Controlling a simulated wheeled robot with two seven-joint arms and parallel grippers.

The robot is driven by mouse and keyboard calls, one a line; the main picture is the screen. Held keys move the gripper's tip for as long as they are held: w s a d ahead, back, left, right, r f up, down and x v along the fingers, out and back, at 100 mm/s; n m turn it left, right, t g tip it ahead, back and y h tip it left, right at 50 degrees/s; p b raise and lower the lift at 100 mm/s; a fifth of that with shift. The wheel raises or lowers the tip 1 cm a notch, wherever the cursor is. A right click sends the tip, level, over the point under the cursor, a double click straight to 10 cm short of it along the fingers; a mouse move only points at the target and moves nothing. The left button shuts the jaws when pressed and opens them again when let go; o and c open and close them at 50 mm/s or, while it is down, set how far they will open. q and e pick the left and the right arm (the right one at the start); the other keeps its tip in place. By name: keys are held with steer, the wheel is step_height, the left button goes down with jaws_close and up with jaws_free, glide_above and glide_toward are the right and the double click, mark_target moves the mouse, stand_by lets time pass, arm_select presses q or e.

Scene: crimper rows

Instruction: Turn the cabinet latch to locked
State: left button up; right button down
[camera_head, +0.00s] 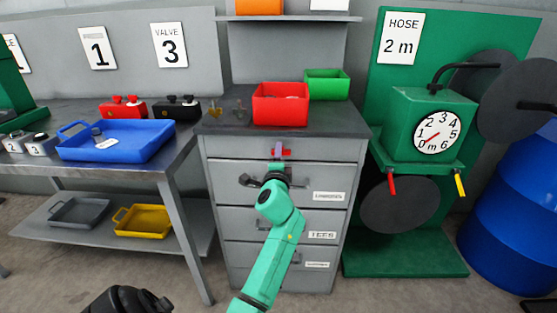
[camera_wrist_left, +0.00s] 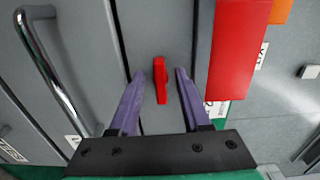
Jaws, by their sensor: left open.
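The grey cabinet (camera_head: 232,175) has several drawers. Its red latch (camera_head: 286,152) sits on the front just under the top and appears as a short bar lying about level, partly hidden by my gripper. In the left wrist view the red latch (camera_wrist_left: 160,82) stands between the two purple fingers, its length roughly in line with the drawer handle. My left gripper (camera_head: 277,153) is at the latch; in the wrist view the left gripper (camera_wrist_left: 160,78) is open, with a gap visible on each side of the latch.
A drawer handle (camera_wrist_left: 60,85) is close beside the fingers. A red bin (camera_head: 279,108) and a green bin (camera_head: 327,87) stand on the cabinet top. A bench with a blue tray (camera_head: 150,140) is at left, a green hose stand (camera_head: 400,262) at right.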

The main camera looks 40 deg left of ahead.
arm_select(q)
steer(key=b+v, duration=0.1)
steer(key=v, duration=1.3)
steer(key=shift+s+d, duration=0.15)
steer(key=shift+d, duration=0.05)
